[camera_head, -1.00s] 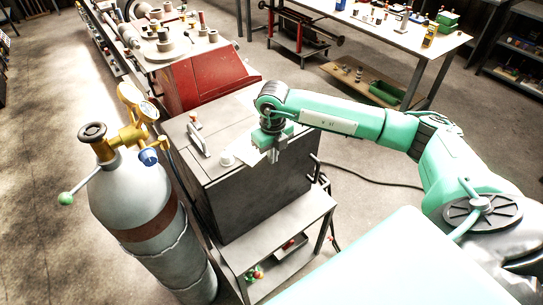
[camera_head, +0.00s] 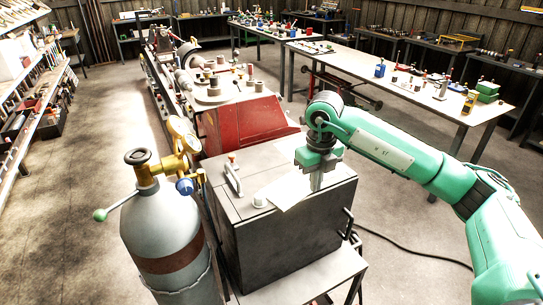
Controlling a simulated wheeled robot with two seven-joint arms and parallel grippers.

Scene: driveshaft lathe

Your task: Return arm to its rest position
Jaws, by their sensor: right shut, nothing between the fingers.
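My right arm comes in from the right edge, green with a grey wrist. My right gripper (camera_head: 317,182) points down over the top of a dark grey box-shaped machine (camera_head: 285,240). It is shut with nothing between its fingers. A white sheet (camera_head: 288,194) lies on the machine top, just below and beside the fingertips; I cannot tell whether they touch it. My left gripper is not in view.
A grey gas cylinder (camera_head: 165,235) with a yellow regulator stands left of the machine. A red sloped housing (camera_head: 245,124) and the lathe (camera_head: 215,85) lie behind. A long workbench (camera_head: 400,75) is at the right. Floor shows between the bench and machine.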

